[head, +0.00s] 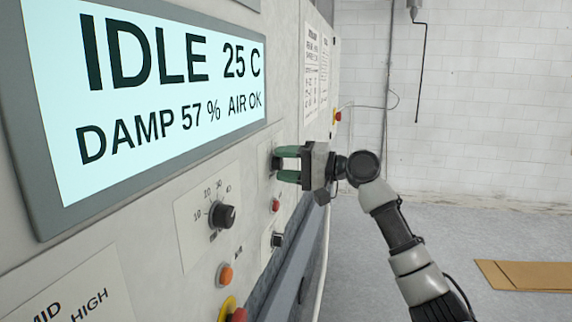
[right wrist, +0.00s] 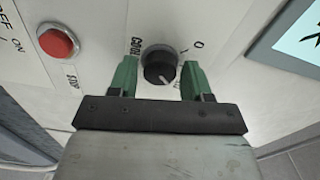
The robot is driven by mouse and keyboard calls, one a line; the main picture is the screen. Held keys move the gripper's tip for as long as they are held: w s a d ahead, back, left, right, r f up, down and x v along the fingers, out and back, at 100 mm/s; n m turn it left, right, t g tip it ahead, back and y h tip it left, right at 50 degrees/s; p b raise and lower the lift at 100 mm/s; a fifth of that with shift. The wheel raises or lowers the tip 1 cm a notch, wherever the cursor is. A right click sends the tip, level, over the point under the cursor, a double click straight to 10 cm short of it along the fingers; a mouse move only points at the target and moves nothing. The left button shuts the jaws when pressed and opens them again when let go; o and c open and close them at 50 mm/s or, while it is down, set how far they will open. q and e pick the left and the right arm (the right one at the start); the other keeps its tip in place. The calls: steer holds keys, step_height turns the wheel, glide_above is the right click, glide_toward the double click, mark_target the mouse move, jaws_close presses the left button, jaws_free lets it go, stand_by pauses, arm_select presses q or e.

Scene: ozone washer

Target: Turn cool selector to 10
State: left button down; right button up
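The cool selector is a black round knob (right wrist: 160,66) on the pale panel, with lettering beside it that is upside down or sideways in the right wrist view. A light pointer mark shows near the knob's lower edge; I cannot read its exact setting. My right gripper (head: 277,164) reaches the panel from the right in the head view. Its two green fingers are apart, one on each side of the knob, with small gaps visible in the right wrist view (right wrist: 158,72). In the head view the fingers mostly hide this knob. My left gripper is not in view.
A red button (right wrist: 58,43) sits beside the knob. Another black dial (head: 222,215), an orange button (head: 225,275) and a large display (head: 150,90) reading IDLE are on the panel. The floor at right is open, with flat cardboard (head: 525,275) on it.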

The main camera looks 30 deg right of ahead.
steer(key=shift+o, duration=0.8)
steer(key=shift+s+d+f, duration=0.1)
steer(key=shift+s+d, duration=0.05)
steer(key=b+v, duration=0.5)
steer(key=v, duration=0.5)
steer(key=shift+s+d, duration=0.1)
steer(key=shift+d, duration=0.05)
